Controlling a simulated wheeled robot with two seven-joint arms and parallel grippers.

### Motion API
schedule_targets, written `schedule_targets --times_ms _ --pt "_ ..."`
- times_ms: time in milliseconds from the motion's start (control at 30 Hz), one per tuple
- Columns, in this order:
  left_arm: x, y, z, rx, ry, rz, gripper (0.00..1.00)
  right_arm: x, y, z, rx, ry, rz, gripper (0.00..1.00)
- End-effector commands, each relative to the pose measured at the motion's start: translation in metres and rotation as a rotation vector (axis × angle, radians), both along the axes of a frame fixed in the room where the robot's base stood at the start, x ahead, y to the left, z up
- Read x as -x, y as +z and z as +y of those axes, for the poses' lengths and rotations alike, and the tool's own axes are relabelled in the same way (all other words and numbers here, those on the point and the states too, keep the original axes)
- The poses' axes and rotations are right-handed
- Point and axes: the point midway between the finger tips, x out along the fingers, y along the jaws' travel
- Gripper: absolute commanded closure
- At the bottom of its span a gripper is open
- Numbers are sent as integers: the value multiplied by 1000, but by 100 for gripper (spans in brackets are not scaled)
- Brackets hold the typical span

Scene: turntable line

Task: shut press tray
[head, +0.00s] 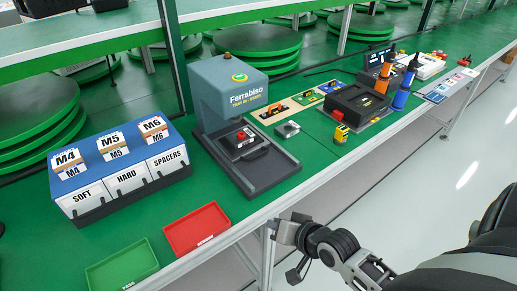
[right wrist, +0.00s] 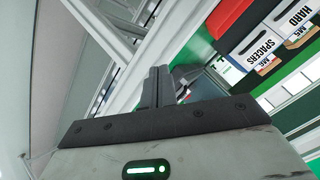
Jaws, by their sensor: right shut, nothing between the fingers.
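A small block with a red top (head: 244,137) sits on the tray. I cannot tell exactly how far the tray is out. My right gripper (head: 272,224) is at the bench's front edge, apart from the tray. In the right wrist view its fingers (right wrist: 158,86) are shut and empty. My left gripper is not in view.
A red bin (head: 197,229) and a green bin (head: 123,267) lie left of my right gripper. A blue labelled rack (head: 118,165) stands left of the press. A small grey block (head: 287,130) and a black fixture (head: 357,104) are to its right. The bench front edge is white.

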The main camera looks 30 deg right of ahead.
Motion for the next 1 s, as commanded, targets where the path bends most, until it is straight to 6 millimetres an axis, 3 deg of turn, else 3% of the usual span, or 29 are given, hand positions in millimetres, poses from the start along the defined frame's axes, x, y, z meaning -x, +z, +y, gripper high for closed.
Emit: schedule_targets --times_ms 33,133,233,333,567,833,1000 --pt "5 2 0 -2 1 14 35 -18 23 -26 -130 -114 -7 100" --pt "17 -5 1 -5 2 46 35 -42 54 -64 -390 -304 -15 100" --pt "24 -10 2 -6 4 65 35 -57 77 -88 -580 -421 -25 100" --pt "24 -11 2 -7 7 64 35 -65 87 -99 -678 -475 -28 100" --pt "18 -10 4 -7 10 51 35 -94 73 -97 -700 -486 -30 100" --pt "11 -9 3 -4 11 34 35 -145 44 -92 -699 -485 -30 100" --pt "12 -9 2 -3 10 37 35 -172 37 -89 -696 -484 -30 100"
